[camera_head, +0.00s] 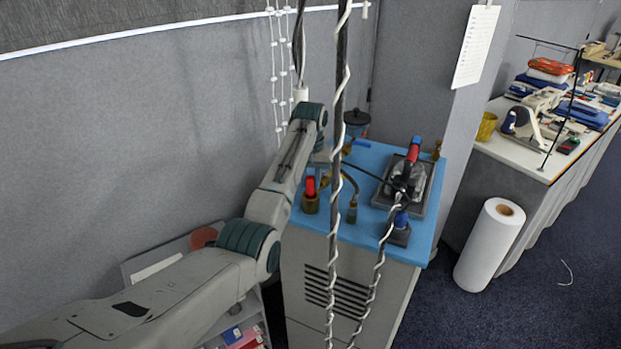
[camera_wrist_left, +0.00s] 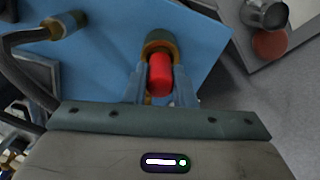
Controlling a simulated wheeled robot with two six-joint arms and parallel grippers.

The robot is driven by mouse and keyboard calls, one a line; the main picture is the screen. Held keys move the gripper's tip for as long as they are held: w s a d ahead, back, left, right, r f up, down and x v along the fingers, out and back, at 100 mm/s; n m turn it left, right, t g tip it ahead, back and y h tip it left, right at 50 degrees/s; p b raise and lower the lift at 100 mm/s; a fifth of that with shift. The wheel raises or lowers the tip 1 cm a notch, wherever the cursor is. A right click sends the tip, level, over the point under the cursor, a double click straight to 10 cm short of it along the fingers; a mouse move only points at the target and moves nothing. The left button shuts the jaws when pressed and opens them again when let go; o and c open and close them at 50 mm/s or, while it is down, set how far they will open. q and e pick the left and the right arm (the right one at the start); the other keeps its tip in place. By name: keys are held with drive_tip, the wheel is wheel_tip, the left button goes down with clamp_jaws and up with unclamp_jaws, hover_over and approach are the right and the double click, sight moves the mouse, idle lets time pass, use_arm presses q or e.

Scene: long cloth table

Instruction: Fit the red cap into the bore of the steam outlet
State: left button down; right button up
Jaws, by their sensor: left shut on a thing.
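The red cap (camera_head: 310,185) stands at the top of the brass steam outlet (camera_head: 310,204), near the left side of the blue-topped cabinet. In the left wrist view, the red cap (camera_wrist_left: 160,74) is between the fingers of my left gripper (camera_wrist_left: 160,84), which is shut on it. The brass ring of the outlet (camera_wrist_left: 159,45) shows just beyond the cap, lined up with it. The cap overlaps the ring's near edge, so I cannot tell how deep it sits in the bore. My right gripper is not in view.
The blue top (camera_head: 365,160) carries an iron (camera_head: 408,170) on a dark tray at the right. A brass fitting with a hose (camera_head: 352,213) stands close to the outlet's right. Wrapped cables (camera_head: 334,262) hang in front. A grey wall lies behind.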

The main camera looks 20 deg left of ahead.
sight(311, 194)
use_arm(q)
drive_tip(key=shift+f, duration=1.45)
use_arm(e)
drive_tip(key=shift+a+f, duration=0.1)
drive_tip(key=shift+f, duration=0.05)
use_arm(q)
drive_tip(key=c, duration=1.2)
unclamp_jaws()
drive_tip(key=shift+s, duration=0.1)
drive_tip(key=shift+o, duration=0.4)
drive_tip(key=shift+d+f, duration=0.1)
drive_tip(key=shift+d, duration=0.05)
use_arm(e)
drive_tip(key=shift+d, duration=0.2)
